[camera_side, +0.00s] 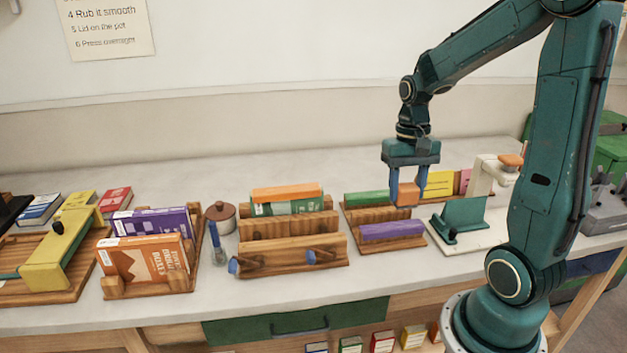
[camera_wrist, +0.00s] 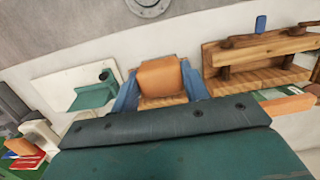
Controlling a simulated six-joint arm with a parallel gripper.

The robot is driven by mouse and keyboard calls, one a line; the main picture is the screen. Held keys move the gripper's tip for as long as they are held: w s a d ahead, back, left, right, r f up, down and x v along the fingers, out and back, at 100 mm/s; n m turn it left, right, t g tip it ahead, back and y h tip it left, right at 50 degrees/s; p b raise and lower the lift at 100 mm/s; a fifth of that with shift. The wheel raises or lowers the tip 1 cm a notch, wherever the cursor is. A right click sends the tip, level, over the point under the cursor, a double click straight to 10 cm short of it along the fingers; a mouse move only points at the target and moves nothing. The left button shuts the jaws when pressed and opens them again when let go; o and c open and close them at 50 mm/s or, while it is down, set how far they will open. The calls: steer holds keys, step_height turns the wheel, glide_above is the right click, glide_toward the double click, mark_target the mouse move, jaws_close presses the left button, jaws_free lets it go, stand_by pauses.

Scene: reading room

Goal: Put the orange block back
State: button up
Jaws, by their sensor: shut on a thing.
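My gripper (camera_side: 407,196) is shut on a small orange block (camera_side: 408,190), held between its two blue fingers. In the wrist view the orange block (camera_wrist: 160,77) shows between the fingers. It hangs above the right end of a wooden rack (camera_side: 380,215), which holds a green block (camera_side: 366,198) at the back and a purple block (camera_side: 391,231) at the front. Part of the rack's wood shows below the block in the wrist view. I cannot tell how high the block is above the rack.
Left of the rack stands a wooden press (camera_side: 290,257) with a green book and an orange bar (camera_side: 287,192) on top. On the right is a white stand with a green plate (camera_side: 462,217). Book holders stand further left.

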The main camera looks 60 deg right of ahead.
step_height(320, 180, down, 15)
stand_by(0.6)
steer(key=shift+f, duration=1.9)
steer(key=shift+f, duration=0.15)
steer(key=o, duration=0.9)
steer(key=r, duration=0.8)
steer(key=w+d+r, duration=0.1)
steer(key=r, duration=0.3)
steer(key=shift+r, duration=0.1)
